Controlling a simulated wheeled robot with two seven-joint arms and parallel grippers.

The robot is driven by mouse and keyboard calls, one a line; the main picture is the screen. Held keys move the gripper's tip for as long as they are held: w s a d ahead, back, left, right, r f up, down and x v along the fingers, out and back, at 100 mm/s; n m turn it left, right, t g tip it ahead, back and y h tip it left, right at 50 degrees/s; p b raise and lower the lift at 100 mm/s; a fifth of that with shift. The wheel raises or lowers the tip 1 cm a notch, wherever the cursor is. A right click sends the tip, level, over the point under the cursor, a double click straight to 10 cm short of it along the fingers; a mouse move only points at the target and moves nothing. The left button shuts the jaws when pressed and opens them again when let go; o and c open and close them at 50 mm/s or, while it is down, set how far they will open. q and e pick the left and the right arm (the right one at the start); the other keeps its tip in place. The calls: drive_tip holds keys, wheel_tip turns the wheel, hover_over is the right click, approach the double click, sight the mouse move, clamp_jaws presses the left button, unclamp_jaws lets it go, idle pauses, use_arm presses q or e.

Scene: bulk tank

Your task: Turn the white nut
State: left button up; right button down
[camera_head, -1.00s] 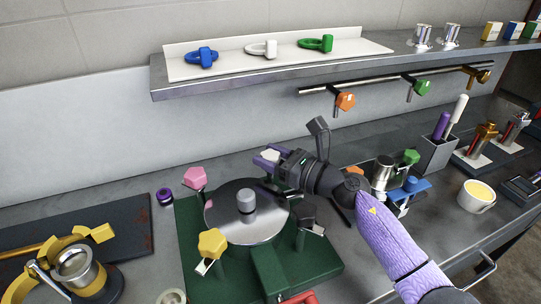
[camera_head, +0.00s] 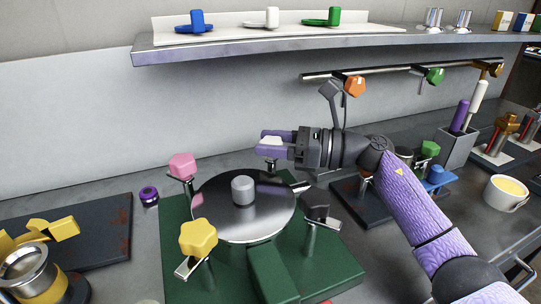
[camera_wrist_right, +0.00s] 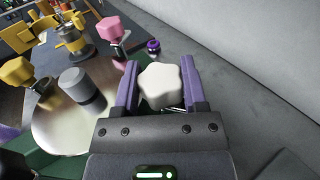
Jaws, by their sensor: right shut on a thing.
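The white nut (camera_wrist_right: 161,84) is a lobed white knob at the far edge of the round metal lid (camera_head: 212,219). My right gripper (camera_head: 268,145) reaches in from the right and is shut on it, with one purple finger on each side, as the right wrist view (camera_wrist_right: 160,85) shows. In the head view only a bit of the white nut (camera_head: 271,141) shows between the fingers. A short stem shows just below it. My left gripper is in neither view.
Around the lid stand a pink nut (camera_head: 182,165), a yellow nut (camera_head: 198,237) and a black nut (camera_head: 317,205). A grey knob (camera_head: 243,190) rises from the lid's middle. A shelf (camera_head: 300,45) and a hook rail (camera_head: 318,74) are above. A purple ring (camera_head: 149,196) lies at left.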

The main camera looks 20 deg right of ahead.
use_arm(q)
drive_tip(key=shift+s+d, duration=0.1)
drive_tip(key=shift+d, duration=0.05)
use_arm(e)
drive_tip(key=shift+f, duration=0.15)
drive_tip(key=shift+c, duration=1.4)
unclamp_jaws()
drive_tip(key=shift+o, duration=0.7)
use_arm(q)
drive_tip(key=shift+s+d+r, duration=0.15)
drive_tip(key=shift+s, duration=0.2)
use_arm(e)
drive_tip(key=shift+d, duration=0.1)
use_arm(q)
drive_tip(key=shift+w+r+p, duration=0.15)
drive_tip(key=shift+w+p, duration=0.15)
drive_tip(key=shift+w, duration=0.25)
use_arm(e)
drive_tip(key=v, duration=0.7)
drive_tip(key=shift+s+d, duration=0.1)
drive_tip(key=shift+d, duration=0.05)
